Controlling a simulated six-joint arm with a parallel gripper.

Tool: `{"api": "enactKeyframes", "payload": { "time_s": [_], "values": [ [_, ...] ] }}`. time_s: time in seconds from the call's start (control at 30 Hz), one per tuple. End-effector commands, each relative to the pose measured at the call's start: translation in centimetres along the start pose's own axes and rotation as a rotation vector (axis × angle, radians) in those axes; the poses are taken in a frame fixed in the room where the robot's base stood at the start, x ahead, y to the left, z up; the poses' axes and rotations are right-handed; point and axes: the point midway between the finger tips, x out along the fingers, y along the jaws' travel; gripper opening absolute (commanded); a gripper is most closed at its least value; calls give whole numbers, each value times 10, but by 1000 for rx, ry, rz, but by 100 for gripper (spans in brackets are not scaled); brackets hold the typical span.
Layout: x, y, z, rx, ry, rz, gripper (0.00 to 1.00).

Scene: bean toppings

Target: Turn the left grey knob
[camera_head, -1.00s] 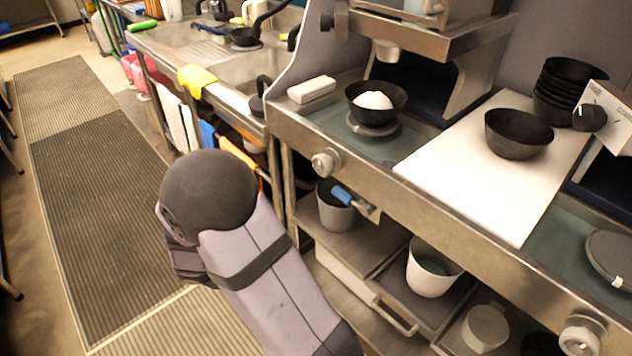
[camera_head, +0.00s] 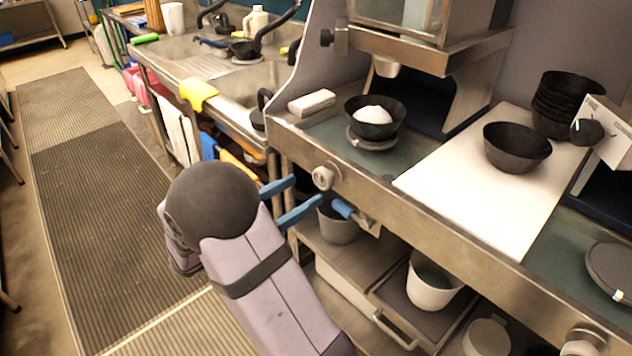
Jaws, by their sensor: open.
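The left grey knob (camera_head: 324,177) is a round metal knob on the front face of the steel counter, below the bowl. My gripper (camera_head: 307,190) reaches out from behind my arm's dark round joint, with two blue fingers spread apart and empty. The fingertips are just left of and below the knob in the picture. I cannot tell how far in front of it they are, and no contact shows. A second grey knob (camera_head: 583,342) is at the lower right, cut by the frame edge.
A blue-handled metal part (camera_head: 343,208) juts out just below and right of the knob. A black bowl (camera_head: 375,117) with white contents stands above on the counter. A white board (camera_head: 480,190) holds another black bowl (camera_head: 517,147). White buckets (camera_head: 433,281) stand on the shelf below.

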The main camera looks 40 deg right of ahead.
Motion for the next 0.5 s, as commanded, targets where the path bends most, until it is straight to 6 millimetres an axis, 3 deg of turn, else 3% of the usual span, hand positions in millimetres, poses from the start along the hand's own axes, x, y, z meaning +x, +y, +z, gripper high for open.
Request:
{"api": "enactKeyframes", "payload": {
  "time_s": [0.3,0.5],
  "values": [
    [42,-1,0,-1,2,-3,61],
    [56,0,0,0,2,-1,61]
  ]
}}
